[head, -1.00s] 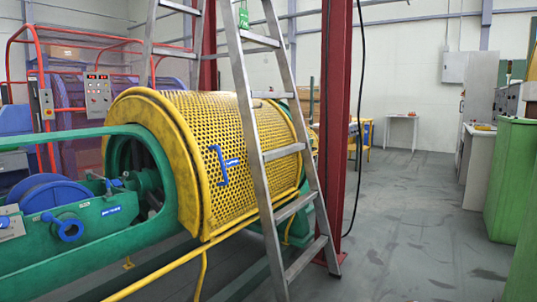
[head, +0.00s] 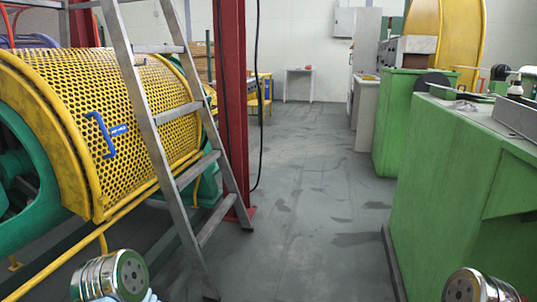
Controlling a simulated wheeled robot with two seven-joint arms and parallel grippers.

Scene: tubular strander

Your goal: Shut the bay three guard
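A yellow perforated guard (head: 130,100) with a solid curved yellow end band curves over the green machine at the left. A blue handle (head: 100,135) stands on its face, beside a small blue label (head: 119,130) too small to read. I cannot tell which bay it is or whether it is fully down. A metal stepladder (head: 150,125) stands in front of the guard and hides part of it. Neither gripper is in view; only rounded metal parts of my arms show at the bottom left and bottom right.
A red column (head: 232,110) with a hanging black cable stands behind the ladder. A yellow rail (head: 85,250) runs low along the guard. Green cabinets (head: 455,190) line the right side. The grey floor (head: 300,200) between ladder and cabinets is clear.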

